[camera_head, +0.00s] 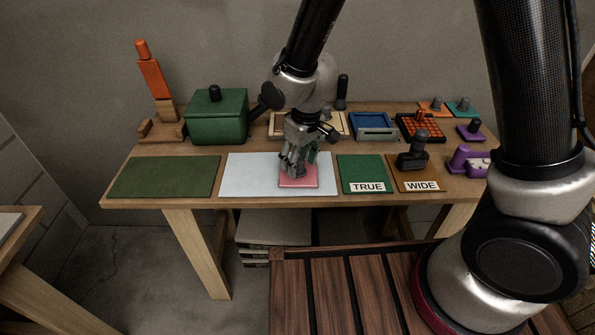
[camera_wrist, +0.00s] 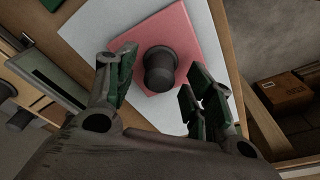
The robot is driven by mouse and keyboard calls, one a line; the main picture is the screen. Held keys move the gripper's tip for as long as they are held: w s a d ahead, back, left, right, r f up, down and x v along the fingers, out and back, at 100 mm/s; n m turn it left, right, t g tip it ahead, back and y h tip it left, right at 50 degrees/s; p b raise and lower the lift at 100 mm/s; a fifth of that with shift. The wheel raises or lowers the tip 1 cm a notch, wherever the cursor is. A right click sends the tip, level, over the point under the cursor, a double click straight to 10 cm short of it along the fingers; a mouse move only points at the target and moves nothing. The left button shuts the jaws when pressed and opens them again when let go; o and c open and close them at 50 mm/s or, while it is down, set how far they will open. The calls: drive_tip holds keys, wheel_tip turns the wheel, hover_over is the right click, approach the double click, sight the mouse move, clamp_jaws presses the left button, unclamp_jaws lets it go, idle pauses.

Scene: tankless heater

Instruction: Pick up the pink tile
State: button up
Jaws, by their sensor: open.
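The pink tile (camera_head: 299,181) lies on the white mat (camera_head: 245,175) on the wooden table, partly hidden by my gripper in the head view. In the wrist view the pink tile (camera_wrist: 188,32) shows a dark round knob (camera_wrist: 160,68) standing up from it. My gripper (camera_head: 298,172) is directly over the tile, pointing down. In the wrist view my gripper (camera_wrist: 158,75) is open, with one finger on each side of the knob. Whether either finger touches the knob cannot be told.
A dark green mat (camera_head: 166,177) lies left of the white mat. A green TRUE tile (camera_head: 362,172) and a brown WIDE tile (camera_head: 416,180) with a dark knob lie to the right. A green box (camera_head: 217,118), a blue tray (camera_head: 373,124) and an orange grid (camera_head: 420,128) stand behind.

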drive_tip(key=shift+w+f, duration=0.1)
drive_tip(key=shift+f, duration=0.7)
clamp_jaws()
drive_tip(key=shift+r, duration=0.1)
wheel_tip(320, 180, up, 10)
drive_tip(key=shift+f, duration=0.1)
